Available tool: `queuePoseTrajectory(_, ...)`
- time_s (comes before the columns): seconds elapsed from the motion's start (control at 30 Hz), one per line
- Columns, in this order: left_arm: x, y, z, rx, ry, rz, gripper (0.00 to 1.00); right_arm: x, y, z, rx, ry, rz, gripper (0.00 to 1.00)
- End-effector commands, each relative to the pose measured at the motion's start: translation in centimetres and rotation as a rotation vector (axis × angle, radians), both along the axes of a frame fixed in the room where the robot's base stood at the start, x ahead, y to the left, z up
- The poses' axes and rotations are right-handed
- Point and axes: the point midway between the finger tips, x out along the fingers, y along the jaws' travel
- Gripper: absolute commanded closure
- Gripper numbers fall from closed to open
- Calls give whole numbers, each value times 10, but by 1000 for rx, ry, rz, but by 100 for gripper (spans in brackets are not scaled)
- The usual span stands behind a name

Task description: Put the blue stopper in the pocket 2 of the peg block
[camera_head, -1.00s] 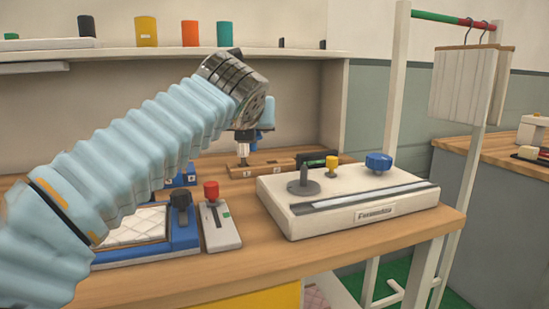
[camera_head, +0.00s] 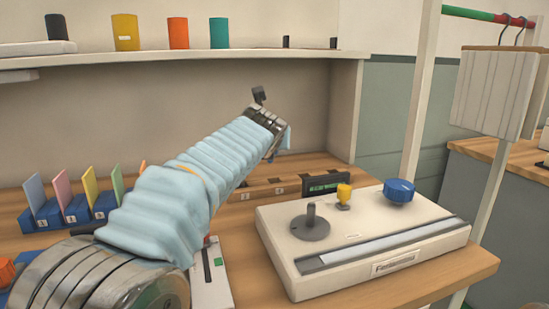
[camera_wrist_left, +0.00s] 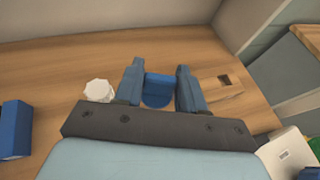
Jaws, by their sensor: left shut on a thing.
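The blue stopper (camera_wrist_left: 158,90) sits between the two fingers of my left gripper (camera_wrist_left: 159,84) in the left wrist view, and the gripper is shut on it. The wooden peg block (camera_wrist_left: 213,90) lies right beside the fingers, with one dark square pocket (camera_wrist_left: 224,80) showing. Whether the stopper is above or inside a pocket, I cannot tell. In the head view the peg block (camera_head: 264,191) shows behind my left arm, with small white labels on its front. My arm hides the stopper and most of the gripper there. My right gripper is not in view.
A white console (camera_head: 365,240) with a grey knob, yellow knob and blue dial stands right of the arm. A dark display (camera_head: 325,183) stands behind it. Blue holders with coloured cards (camera_head: 75,210) are at left. A white faceted piece (camera_wrist_left: 98,90) is left of the fingers.

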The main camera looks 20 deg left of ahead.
Motion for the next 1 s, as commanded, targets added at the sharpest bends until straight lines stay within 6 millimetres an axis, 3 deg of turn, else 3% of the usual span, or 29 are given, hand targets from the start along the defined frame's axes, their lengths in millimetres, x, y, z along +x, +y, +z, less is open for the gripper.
queuePoseTrajectory(0.1, 16, 1, -24, 2, 4, 2, 89, -1, 0, -4, -1, 2, 0, 0)
queuePoseTrajectory(0.3, 32, 1, -43, 2, 1, -1, 89, -1, 0, -4, -1, 1, -1, 0)
queuePoseTrajectory(0.47, 38, 1, -49, 1, 1, -2, 89, -1, 0, -4, -1, 1, -1, 0)
queuePoseTrajectory(0.7, 43, 0, -85, 2, 1, -2, 89, -1, 0, -14, -1, 2, -1, 0)
queuePoseTrajectory(1.0, 43, 1, -87, 1, 0, -1, 89, -1, -1, -14, -2, 2, -2, 0)
